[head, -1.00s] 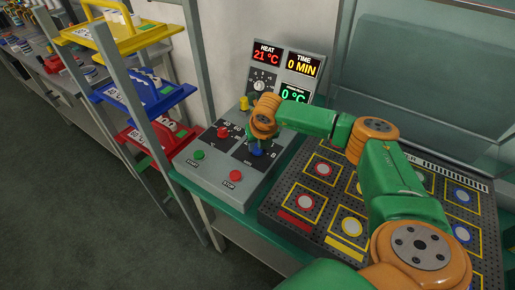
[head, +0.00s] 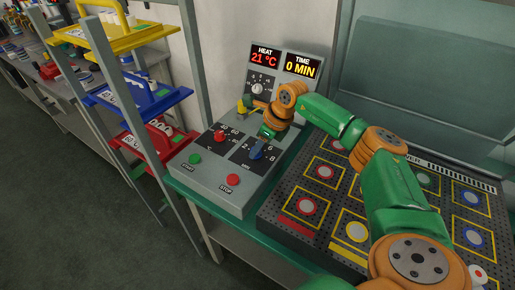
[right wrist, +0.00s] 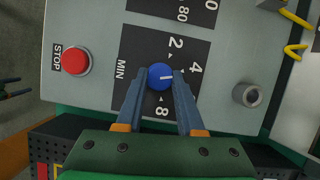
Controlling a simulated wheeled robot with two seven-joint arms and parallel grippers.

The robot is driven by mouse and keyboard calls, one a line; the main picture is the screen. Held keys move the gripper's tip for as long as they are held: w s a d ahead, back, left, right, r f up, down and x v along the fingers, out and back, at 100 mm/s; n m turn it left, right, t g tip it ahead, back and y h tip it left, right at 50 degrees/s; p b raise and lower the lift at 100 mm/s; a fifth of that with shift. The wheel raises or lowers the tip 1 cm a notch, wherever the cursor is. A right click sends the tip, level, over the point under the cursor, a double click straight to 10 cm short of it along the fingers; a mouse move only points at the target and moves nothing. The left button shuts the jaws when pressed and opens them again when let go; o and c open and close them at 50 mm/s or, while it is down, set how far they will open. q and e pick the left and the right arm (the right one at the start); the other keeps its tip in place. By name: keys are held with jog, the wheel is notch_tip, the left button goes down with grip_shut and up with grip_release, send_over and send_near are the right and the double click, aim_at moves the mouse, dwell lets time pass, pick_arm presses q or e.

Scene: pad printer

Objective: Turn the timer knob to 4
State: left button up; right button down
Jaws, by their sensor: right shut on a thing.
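The timer knob (head: 256,152) is a round blue knob on a black MIN dial of the grey control box. In the right wrist view the knob (right wrist: 158,72) sits between the two fingertips of my right gripper (right wrist: 160,78), which is shut on it. Its white pointer line points right, toward the side where the 4 (right wrist: 196,68) is printed. The 2 and 8 also show there; a finger covers the 6. The time display (head: 300,67) reads 0 MIN. In the head view my right gripper (head: 266,136) reaches down to the knob and hides the 4. My left gripper is not in view.
A red knob (head: 220,135) is left of the timer knob. Green START (head: 194,160) and red STOP (head: 233,180) buttons are at the box's front. The heat display (head: 264,57) reads 21 °C. A perforated bed (head: 330,205) with colored squares lies to the right.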

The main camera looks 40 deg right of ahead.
aim_at(268, 158)
jog(key=shift+n, duration=0.5)
dwell(0.3)
jog(key=c, duration=0.5)
grip_release()
jog(key=shift+d, duration=0.1)
jog(key=shift+r, duration=0.1)
jog(key=b+v, duration=0.1)
jog(key=v, duration=0.6)
jog(key=shift+w+d, duration=0.1)
jog(key=shift+d, duration=0.05)
jog(key=shift+y, duration=0.3)
